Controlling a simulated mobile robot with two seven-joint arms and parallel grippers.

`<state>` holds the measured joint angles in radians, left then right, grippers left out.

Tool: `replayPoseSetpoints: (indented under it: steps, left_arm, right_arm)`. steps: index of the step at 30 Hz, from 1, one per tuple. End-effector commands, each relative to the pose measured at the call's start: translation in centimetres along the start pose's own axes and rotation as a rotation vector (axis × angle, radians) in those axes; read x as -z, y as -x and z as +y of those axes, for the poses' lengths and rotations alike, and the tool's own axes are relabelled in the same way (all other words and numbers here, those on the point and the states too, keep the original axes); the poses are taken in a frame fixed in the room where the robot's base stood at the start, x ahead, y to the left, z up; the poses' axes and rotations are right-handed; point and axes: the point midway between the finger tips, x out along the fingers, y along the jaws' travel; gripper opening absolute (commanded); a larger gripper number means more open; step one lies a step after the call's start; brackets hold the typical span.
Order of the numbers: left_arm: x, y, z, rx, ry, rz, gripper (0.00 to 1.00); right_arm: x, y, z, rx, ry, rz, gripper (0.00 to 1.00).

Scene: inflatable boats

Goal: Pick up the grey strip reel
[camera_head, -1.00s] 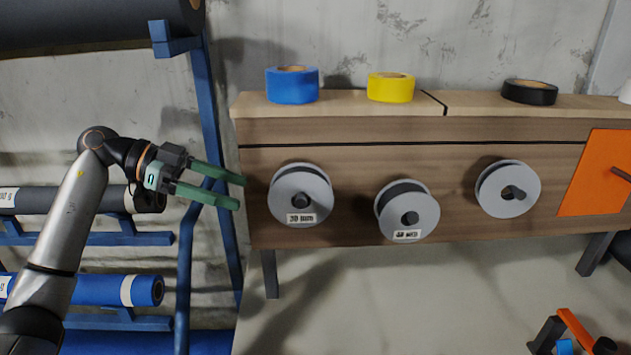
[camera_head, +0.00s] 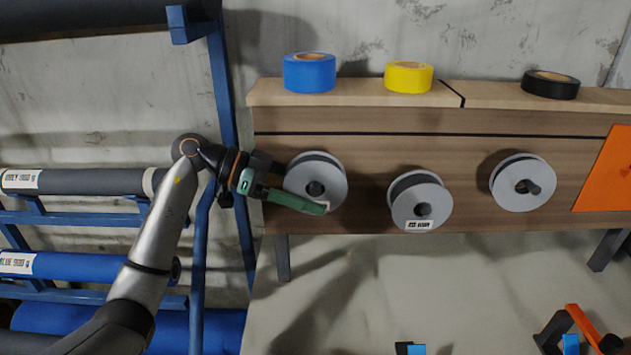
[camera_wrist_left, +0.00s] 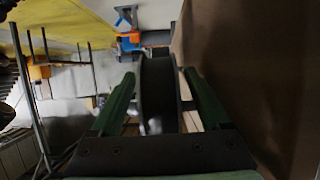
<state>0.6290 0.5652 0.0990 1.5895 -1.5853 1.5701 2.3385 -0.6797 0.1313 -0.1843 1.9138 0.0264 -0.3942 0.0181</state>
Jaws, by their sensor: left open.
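Three reels with pale grey discs and dark strip hang on the front of a wooden bench. The left reel (camera_head: 331,178) is at my left gripper (camera_head: 308,199). One green finger crosses the lower front of its disc; the other is hidden behind it. In the left wrist view, the open fingers stand on either side of the reel's dark strip (camera_wrist_left: 158,95). I cannot tell whether they touch it. The middle reel (camera_head: 404,200) has a partly readable label, and the right reel (camera_head: 509,187) shows none. My right gripper is not in view.
Blue tape (camera_head: 309,75), yellow tape (camera_head: 408,78) and black tape (camera_head: 550,86) lie on the bench top (camera_head: 470,95). A blue rack (camera_head: 228,120) with fabric rolls stands left of the bench. An orange panel (camera_head: 605,180) is at the right. The floor below is mostly clear.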

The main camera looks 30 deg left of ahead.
Motion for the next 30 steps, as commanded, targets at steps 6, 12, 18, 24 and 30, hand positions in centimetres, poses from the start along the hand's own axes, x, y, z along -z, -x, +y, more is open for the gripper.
replayPoseSetpoints:
  steps: [6, 12, 18, 24, 30]
  left_arm:
    - [-0.04, -0.7, 0.0, 0.001, -0.001, -0.001, 0.8]
    - [-0.05, -0.67, 0.01, 0.001, 0.0, -0.001, 0.69]
    - [-0.05, -0.65, 0.01, 0.001, 0.0, -0.001, 0.46]
    - [-0.05, -0.64, 0.01, 0.001, 0.0, -0.001, 0.24]
    - [-0.05, -0.64, 0.01, 0.001, 0.0, -0.001, 0.01]
  right_arm:
    - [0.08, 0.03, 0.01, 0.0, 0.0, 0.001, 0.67]
    - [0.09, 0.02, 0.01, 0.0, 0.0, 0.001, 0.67]
    - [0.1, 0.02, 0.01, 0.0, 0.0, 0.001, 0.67]
    - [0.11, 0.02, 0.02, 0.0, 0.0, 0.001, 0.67]
    - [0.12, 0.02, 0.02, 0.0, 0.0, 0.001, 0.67]
